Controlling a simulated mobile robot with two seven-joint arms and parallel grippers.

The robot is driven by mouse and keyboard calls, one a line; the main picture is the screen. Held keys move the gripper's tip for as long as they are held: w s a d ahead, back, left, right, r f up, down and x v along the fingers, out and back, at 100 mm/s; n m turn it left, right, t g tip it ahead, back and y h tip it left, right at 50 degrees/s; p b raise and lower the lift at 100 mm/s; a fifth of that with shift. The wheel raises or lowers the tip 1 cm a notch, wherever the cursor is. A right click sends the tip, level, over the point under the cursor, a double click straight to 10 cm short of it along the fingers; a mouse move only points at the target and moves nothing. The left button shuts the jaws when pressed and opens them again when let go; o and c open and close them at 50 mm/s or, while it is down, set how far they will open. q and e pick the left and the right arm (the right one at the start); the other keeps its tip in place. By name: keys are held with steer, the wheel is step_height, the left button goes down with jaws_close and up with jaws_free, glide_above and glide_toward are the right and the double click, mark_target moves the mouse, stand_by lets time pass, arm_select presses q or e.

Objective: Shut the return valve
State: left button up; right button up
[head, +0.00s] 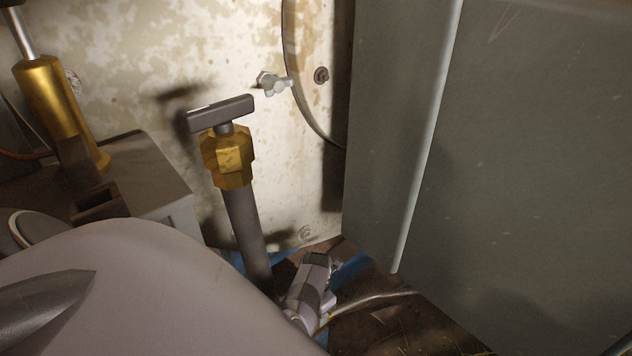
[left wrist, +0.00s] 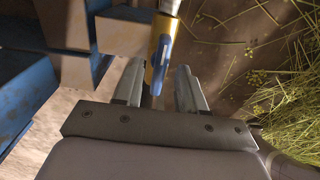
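A valve stands in the middle of the head view. It has a dark grey T-shaped handle (head: 221,112) on a faceted brass body (head: 228,157), atop an upright grey pipe (head: 246,230). The handle bar lies nearly level across the picture. No label marks it as the return valve. In the left wrist view my left gripper (left wrist: 158,70) has its two fingers apart. A brass-coloured piece (left wrist: 158,62) with a blue-grey inset shows between and beyond them; I cannot tell whether they touch it.
A large grey-green panel (head: 520,170) fills the right of the head view. A stained pale wall (head: 130,40) with a small wing-shaped fitting (head: 273,84) stands behind. A brass cylinder (head: 48,90) stands at left. Blue blocks (left wrist: 35,70) and straw (left wrist: 285,90) flank my left gripper.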

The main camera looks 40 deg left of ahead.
arm_select(q)
steer(key=shift+f, duration=0.4)
jaws_close()
